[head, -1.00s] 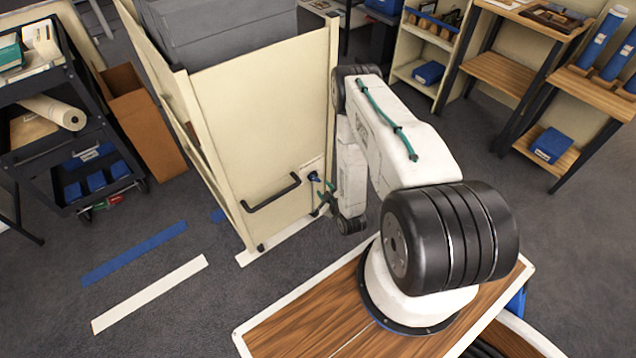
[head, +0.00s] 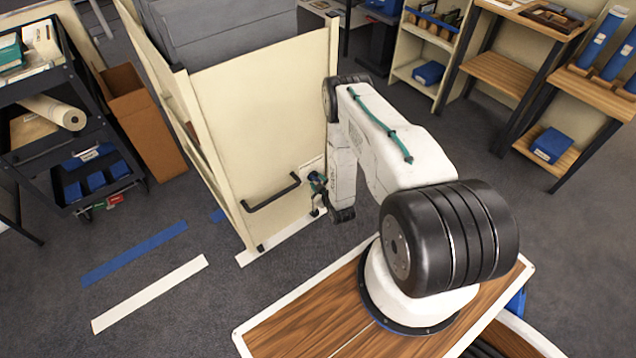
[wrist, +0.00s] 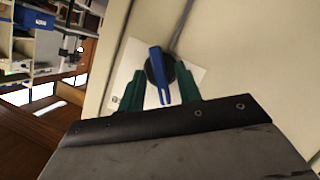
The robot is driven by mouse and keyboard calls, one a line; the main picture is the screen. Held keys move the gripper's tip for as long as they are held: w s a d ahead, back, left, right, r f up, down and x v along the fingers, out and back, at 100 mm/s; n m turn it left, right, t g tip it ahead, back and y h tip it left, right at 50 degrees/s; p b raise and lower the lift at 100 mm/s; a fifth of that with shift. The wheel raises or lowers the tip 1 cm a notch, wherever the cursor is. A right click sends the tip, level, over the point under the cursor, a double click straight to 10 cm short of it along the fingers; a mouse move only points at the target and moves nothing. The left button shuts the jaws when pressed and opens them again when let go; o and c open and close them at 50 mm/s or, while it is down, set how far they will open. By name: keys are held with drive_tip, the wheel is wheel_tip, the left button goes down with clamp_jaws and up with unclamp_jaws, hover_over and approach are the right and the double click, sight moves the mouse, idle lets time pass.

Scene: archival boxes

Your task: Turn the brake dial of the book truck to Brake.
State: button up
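The book truck (head: 262,125) stands with its cream end panel facing me, a black handle (head: 270,196) low on it. The brake dial (wrist: 159,72) is a black disc with a blue pointer bar on a white plate (wrist: 128,66) in the wrist view; the bar runs nearly up and down there. My gripper (wrist: 160,84) has its two green fingers apart, one on each side of the bar's lower part, with gaps visible. In the head view my gripper (head: 319,184) is at the panel's lower right and hides the dial. Any plate lettering is unreadable.
A black cart (head: 75,160) with blue boxes and a paper roll stands at the left, beside a brown bin (head: 142,120). Wooden shelves (head: 510,75) stand at the back right. Blue and white tape strips (head: 150,292) mark open floor at left front.

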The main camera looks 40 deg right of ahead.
clamp_jaws()
drive_tip(key=shift+m, duration=0.3)
drive_tip(key=shift+d+r+m+y, duration=0.1)
drive_tip(key=shift+d+m+y, duration=0.1)
drive_tip(key=shift+m+y, duration=0.7)
drive_tip(key=m+y, duration=0.1)
drive_tip(key=m, duration=0.1)
drive_tip(key=shift+d+m+g+y, duration=0.2)
drive_tip(key=shift+m+g+y, duration=0.1)
drive_tip(key=shift+y, duration=0.1)
drive_tip(key=m+y, duration=0.2)
drive_tip(key=m, duration=0.1)
drive_tip(key=m+y, duration=0.1)
drive_tip(key=shift+d, duration=0.25)
drive_tip(key=shift+m, duration=0.4)
drive_tip(key=shift+o, duration=0.6)
unclamp_jaws()
